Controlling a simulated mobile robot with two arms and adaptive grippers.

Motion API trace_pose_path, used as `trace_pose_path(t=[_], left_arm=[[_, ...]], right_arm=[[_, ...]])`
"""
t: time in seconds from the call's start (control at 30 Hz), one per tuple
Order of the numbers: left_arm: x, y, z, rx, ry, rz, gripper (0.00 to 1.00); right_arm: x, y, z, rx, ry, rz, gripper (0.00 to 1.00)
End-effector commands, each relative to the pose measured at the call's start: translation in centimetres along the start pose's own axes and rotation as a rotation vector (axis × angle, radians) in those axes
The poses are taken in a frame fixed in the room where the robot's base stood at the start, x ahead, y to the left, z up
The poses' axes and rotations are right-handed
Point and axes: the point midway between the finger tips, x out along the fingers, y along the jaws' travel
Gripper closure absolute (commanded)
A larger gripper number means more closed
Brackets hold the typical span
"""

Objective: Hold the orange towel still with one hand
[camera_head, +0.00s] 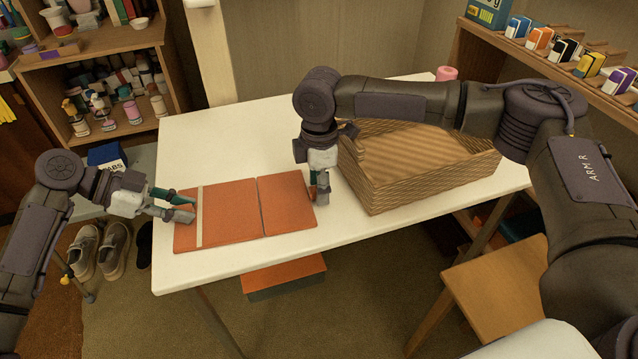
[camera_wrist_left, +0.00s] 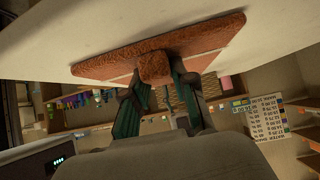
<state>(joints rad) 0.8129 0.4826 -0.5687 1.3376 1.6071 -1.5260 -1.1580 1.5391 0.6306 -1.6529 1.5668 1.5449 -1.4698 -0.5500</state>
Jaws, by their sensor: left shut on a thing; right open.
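The orange towel (camera_head: 232,212) lies flat on the white table, with a pale stripe near its left end and a dark line across its middle. My left gripper (camera_head: 186,206) is at the towel's left edge, shut on it. In the left wrist view the towel (camera_wrist_left: 108,64) bulges up between the fingers of my left gripper (camera_wrist_left: 155,82). My right gripper (camera_head: 318,188) points down at the towel's right edge and is open. Its fingertips are small and partly hidden, so contact with the towel is unclear.
A wicker basket (camera_head: 430,188) stands on the white table (camera_head: 225,137) just right of my right gripper. A pink roll (camera_head: 446,73) is behind it. Shelves hold bottles at the back left and boxes at the right. The table's front strip is clear.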

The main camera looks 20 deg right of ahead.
Motion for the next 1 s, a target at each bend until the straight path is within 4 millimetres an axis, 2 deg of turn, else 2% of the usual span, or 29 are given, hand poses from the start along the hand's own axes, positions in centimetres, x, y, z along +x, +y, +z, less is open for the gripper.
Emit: trace_pose_path(t=[0.03, 0.13, 0.43, 1.0], left_arm=[[0.46, 0.30, 0.70, -0.008, -0.012, 0.011, 1.00], [0.46, 0.30, 0.70, -0.008, -0.012, 0.011, 1.00], [0.46, 0.29, 0.70, -0.009, -0.012, 0.011, 1.00], [0.46, 0.27, 0.71, -0.009, -0.012, 0.010, 1.00]], right_arm=[[0.08, 0.00, -0.01, 0.000, 0.000, 0.000, 0.50], [0.07, 0.00, -0.01, 0.000, 0.000, 0.000, 0.50], [0.04, -0.01, -0.02, 0.000, 0.000, 0.000, 1.00], [-0.59, -0.04, -0.36, -0.005, -0.049, -0.002, 1.00]])
